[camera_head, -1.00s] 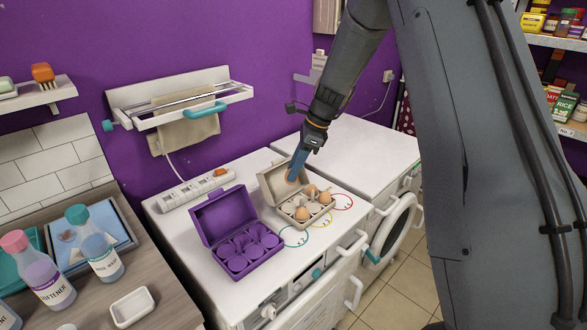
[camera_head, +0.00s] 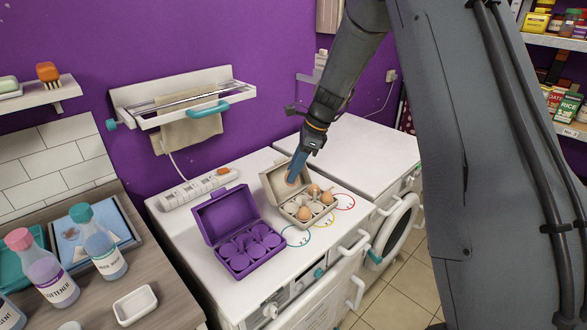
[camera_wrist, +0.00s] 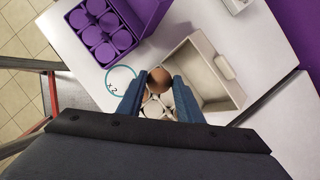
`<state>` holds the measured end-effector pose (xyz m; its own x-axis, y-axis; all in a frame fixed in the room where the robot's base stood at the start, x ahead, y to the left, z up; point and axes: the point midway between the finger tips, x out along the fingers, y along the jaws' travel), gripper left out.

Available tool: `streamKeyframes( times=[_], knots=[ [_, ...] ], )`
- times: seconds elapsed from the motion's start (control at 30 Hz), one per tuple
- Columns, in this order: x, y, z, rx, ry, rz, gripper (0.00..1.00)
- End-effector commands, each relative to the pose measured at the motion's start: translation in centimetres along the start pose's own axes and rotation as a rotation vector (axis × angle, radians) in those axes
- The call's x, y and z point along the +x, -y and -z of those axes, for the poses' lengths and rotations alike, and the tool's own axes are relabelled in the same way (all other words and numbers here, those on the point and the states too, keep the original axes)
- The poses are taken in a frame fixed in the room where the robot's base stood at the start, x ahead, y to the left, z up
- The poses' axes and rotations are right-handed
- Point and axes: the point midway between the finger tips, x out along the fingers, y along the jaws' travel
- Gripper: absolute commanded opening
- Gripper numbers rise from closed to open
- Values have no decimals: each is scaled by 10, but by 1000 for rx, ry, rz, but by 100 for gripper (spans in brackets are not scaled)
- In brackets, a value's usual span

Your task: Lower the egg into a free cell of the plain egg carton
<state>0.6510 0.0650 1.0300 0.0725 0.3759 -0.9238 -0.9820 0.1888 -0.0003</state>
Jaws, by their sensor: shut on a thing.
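The plain egg carton (camera_head: 322,213) is beige and stands open on the white machine top, its lid tilted up at the back left. Brown eggs (camera_head: 304,213) (camera_head: 327,198) sit in some of its cells. My gripper (camera_head: 292,178) points down at the carton's lid side. In the wrist view its blue fingers (camera_wrist: 157,84) are shut on a brown egg (camera_wrist: 159,77), over the carton's cells. Pale cells (camera_wrist: 154,108) show beneath the fingers, and another egg is partly hidden by the left finger. The exact height of the held egg cannot be told.
An open purple carton (camera_head: 262,262) stands just left of the plain one. A power strip (camera_head: 198,188) lies behind it. Coloured rings are printed on the machine top in front. A towel rack (camera_head: 180,100) hangs on the wall. The right machine top (camera_head: 372,148) is clear.

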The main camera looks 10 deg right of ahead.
Motion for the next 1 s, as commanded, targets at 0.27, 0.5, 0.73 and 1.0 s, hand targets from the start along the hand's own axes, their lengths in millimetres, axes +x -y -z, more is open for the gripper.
streamKeyframes(
  times=[0.27, 0.5, 0.73, 1.0],
  knots=[
    [13, 0, 5, 0, 0, -2, 10],
    [23, 0, 10, 0, 0, -1, 10],
    [32, 0, 13, 0, 0, 0, 10],
    [44, 0, 18, 0, 0, -1, 10]
  ],
)
